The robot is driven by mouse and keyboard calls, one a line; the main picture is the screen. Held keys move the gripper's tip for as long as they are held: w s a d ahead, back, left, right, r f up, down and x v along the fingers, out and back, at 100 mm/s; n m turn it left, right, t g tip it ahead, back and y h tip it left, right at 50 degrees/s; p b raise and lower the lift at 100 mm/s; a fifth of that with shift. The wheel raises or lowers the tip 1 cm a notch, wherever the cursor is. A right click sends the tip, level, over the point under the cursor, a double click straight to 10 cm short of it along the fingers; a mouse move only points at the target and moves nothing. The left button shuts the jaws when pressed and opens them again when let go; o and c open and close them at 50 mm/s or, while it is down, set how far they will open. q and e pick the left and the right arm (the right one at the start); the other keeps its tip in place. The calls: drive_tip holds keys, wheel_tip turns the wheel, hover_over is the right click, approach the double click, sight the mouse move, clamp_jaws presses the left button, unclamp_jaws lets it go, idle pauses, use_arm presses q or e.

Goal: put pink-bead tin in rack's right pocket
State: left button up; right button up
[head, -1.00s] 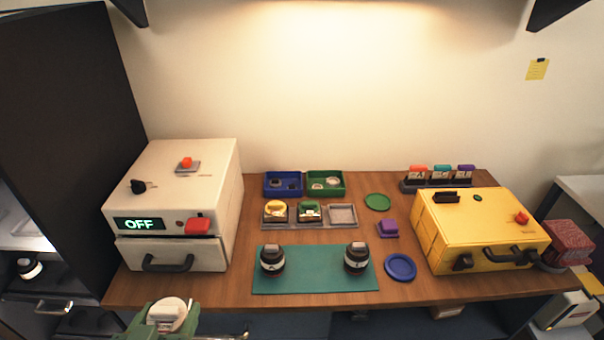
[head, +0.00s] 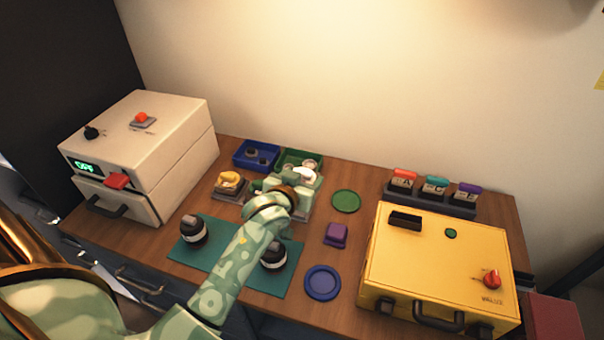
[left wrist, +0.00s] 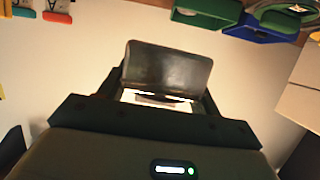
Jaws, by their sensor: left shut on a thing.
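My left gripper (head: 290,184) is over the middle and right part of the rack (head: 226,197), with my arm reaching across the mat. In the left wrist view my left gripper (left wrist: 165,100) is shut on a dark grey, flat-faced thing with rounded corners, seemingly the tin (left wrist: 168,65). No pink bead shows, so I cannot confirm which tin it is. The rack's left pocket holds a yellow item (head: 230,181). The gripper hides the middle and right pockets in the head view. My right gripper is out of view.
A blue bin (head: 240,163) and a green bin (head: 318,158) stand behind the rack. Two dark jars (head: 193,231) stand on the teal mat (head: 212,257). A green disc (head: 346,201), a purple block (head: 336,233) and a yellow case (head: 400,260) lie to the right.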

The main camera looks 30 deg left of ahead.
use_arm(q)
drive_tip(key=shift+n+y, duration=0.4)
drive_tip(key=w+a+f, duration=0.2)
drive_tip(key=a, duration=0.1)
drive_tip(key=shift+w+a+f, duration=0.15)
drive_tip(key=shift+a+f, duration=0.1)
drive_tip(key=shift+f, duration=0.05)
drive_tip(key=shift+w+a+f, duration=0.15)
drive_tip(key=shift+f, duration=0.1)
drive_tip(key=shift+w+f+b, duration=0.1)
drive_tip(key=shift+f+b, duration=0.15)
drive_tip(key=shift+b, duration=0.05)
wheel_tip(320, 180, down, 3)
drive_tip(key=b, duration=0.3)
drive_tip(key=shift+f+b, duration=0.3)
drive_tip(key=shift+b, duration=0.3)
drive_tip(key=shift+r, duration=0.1)
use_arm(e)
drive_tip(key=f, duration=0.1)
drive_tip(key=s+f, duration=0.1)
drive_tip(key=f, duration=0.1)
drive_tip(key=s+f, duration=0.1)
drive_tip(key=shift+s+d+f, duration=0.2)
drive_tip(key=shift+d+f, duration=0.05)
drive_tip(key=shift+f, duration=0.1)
use_arm(q)
drive_tip(key=shift+p, duration=0.45)
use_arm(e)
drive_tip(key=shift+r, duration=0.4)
